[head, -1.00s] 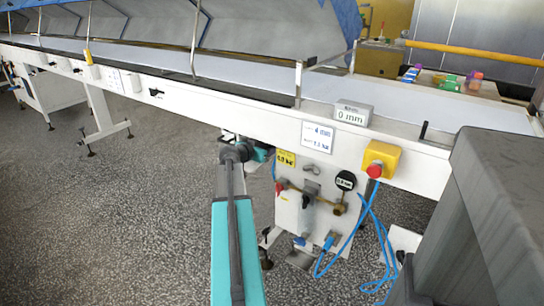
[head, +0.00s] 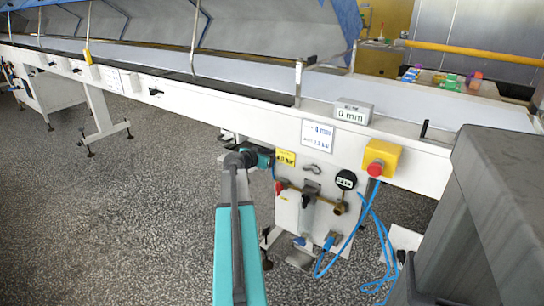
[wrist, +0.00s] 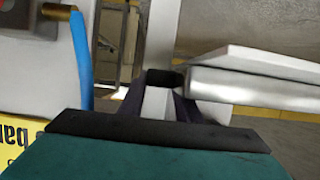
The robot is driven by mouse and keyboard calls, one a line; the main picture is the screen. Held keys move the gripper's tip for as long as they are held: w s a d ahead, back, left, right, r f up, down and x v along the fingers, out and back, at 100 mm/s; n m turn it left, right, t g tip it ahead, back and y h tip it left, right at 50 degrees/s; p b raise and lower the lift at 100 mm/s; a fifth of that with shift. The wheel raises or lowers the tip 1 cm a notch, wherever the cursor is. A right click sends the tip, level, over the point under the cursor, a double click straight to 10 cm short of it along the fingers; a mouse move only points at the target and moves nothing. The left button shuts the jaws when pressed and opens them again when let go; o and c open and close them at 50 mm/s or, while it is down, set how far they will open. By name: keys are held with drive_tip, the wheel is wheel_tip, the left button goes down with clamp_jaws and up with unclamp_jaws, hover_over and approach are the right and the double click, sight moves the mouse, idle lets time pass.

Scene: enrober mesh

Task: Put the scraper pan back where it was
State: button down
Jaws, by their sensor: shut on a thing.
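My gripper (head: 266,158) is under the conveyor frame, left of the yellow pressure label, and small and partly hidden in the head view. In the wrist view its dark fingers (wrist: 163,82) are shut at the end of a pale grey metal piece, which looks like the scraper pan (wrist: 255,86). The pan reaches out to the right from the fingers, with a flat upper face and a rounded front edge. The exact grip point is dark and partly covered by the fingers. I cannot make out the pan clearly in the head view.
The white conveyor frame (head: 205,92) runs above my arm. A white panel (head: 290,215) with valves and gauge is close right of the gripper; a blue hose (wrist: 82,60) hangs near it. A red stop button (head: 376,168) sits further right. Speckled floor at left is open.

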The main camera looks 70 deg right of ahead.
drive_tip(key=c, duration=1.3)
unclamp_jaws()
drive_tip(key=p+v, duration=0.1)
drive_tip(key=v, duration=1.1)
